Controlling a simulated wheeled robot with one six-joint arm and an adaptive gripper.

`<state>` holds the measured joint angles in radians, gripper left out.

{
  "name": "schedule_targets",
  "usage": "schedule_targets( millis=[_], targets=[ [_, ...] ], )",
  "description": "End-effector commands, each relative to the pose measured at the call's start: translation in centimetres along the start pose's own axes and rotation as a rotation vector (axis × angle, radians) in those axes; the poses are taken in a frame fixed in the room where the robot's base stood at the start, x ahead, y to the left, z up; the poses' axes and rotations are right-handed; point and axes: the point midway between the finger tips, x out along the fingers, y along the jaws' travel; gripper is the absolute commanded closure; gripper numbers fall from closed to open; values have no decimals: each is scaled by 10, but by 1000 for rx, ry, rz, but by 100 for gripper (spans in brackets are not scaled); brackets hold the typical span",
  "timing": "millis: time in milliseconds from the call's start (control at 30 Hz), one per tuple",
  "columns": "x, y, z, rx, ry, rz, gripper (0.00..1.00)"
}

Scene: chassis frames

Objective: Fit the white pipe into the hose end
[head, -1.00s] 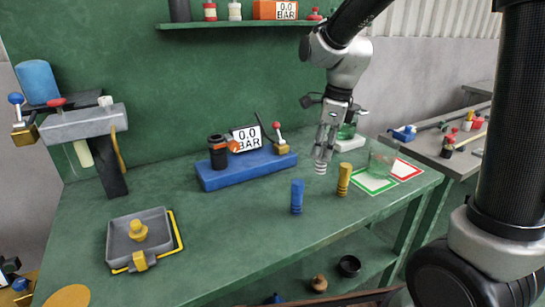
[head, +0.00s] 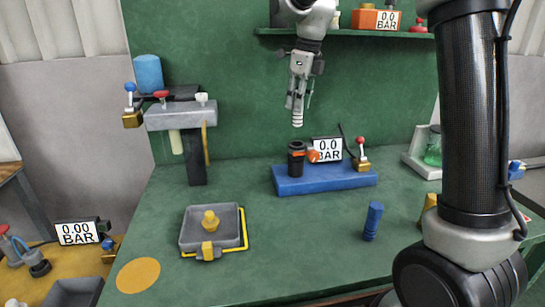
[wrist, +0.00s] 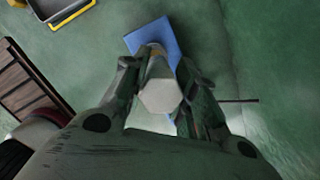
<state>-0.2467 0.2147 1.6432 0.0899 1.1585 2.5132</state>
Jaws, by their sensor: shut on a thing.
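My gripper (head: 298,95) is shut on the white pipe (head: 297,118), which hangs upright with its ribbed lower end down. In the wrist view the pipe's pale hexagonal top (wrist: 160,97) shows between my fingers. A black upright cylinder (head: 296,160), which looks like the hose end, stands on the left part of a blue base (head: 325,181). The pipe appears above this cylinder and apart from it. In the wrist view the blue base (wrist: 142,40) shows behind the pipe, and the cylinder is hidden.
A pressure display (head: 327,150) and a red-knobbed valve (head: 362,155) stand on the base. A blue ribbed pipe (head: 373,221) stands front right. A grey tray (head: 190,237) holds a yellow fitting. A grey manifold (head: 182,115) stands left. A shelf (head: 350,34) runs behind my gripper.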

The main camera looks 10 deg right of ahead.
Motion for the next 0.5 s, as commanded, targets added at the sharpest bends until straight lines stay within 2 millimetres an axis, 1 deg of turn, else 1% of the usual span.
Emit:
schedule_targets(
  millis=[67,133,333,400,500],
  targets=[
    [0,2,-4,33,1,-4,100],
    [6,3,-6,51,2,-6,100],
    [45,4,-12,60,5,-6,100],
    [54,3,-14,59,3,-7,100],
    [63,3,-14,59,2,-8,100]
  ],
)
